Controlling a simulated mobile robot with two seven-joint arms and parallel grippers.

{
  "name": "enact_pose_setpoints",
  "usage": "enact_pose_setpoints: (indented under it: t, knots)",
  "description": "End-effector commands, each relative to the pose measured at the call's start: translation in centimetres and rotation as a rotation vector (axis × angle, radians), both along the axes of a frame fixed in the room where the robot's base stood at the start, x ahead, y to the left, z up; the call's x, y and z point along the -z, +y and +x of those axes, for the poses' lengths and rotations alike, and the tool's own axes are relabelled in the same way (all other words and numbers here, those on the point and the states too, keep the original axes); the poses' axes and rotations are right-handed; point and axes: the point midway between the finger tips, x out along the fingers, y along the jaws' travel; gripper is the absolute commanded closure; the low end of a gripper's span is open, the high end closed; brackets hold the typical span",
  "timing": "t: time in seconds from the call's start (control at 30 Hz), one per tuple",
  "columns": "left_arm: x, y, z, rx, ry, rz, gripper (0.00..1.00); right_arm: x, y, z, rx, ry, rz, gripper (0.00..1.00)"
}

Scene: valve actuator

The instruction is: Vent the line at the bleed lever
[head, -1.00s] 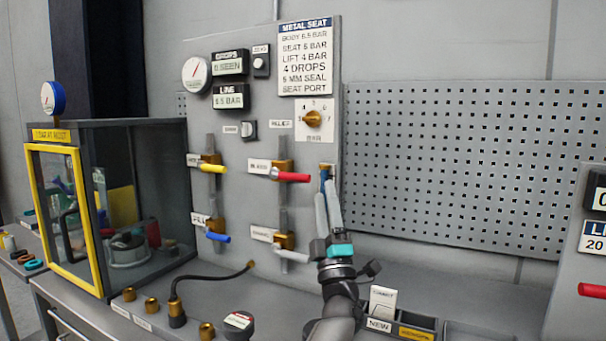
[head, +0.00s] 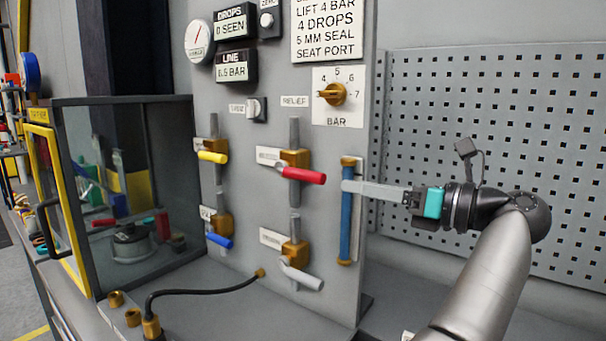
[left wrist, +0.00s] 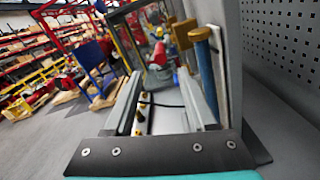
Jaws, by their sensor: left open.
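The panel carries several levers on brass valves: yellow (head: 212,157), red (head: 303,175), blue (head: 220,240) and pale grey (head: 301,278). Their small labels are too blurred to tell which is the bleed lever. The red and grey levers tilt slightly down to the right. My left gripper (head: 346,187) is open at the panel's right edge, its fingers pointing left across the upright blue bar (head: 346,225). In the left wrist view the fingers (left wrist: 160,76) are spread, with the blue bar (left wrist: 207,78) beside the right finger; contact cannot be told. My right gripper is out of view.
The line display (head: 236,67) reads 6.5 BAR, and the drops display (head: 235,23) reads 0 SEEN. A yellow-framed glass cabinet (head: 60,200) stands left. A perforated board (head: 480,110) is behind my arm.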

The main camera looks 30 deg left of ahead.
Motion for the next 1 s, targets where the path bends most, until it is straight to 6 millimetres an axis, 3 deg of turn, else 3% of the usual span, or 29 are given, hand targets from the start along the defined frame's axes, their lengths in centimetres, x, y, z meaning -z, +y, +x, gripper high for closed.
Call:
enact_pose_setpoints:
  t: [0.13, 0.5, 0.7, 1.0]
  knots:
    - [0.1, 3.1, 0.1, -0.005, 0.001, 0.000, 0.44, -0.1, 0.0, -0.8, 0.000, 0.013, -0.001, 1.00]
    - [0.0, 10.7, 0.7, -0.005, 0.002, 0.006, 0.44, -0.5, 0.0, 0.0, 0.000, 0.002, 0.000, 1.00]
    - [0.0, 12.9, 1.0, -0.003, 0.003, 0.005, 0.44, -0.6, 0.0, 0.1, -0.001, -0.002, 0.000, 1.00]
    - [0.0, 13.5, 1.0, -0.001, 0.003, 0.004, 0.44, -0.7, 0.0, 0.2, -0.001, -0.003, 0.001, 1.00]
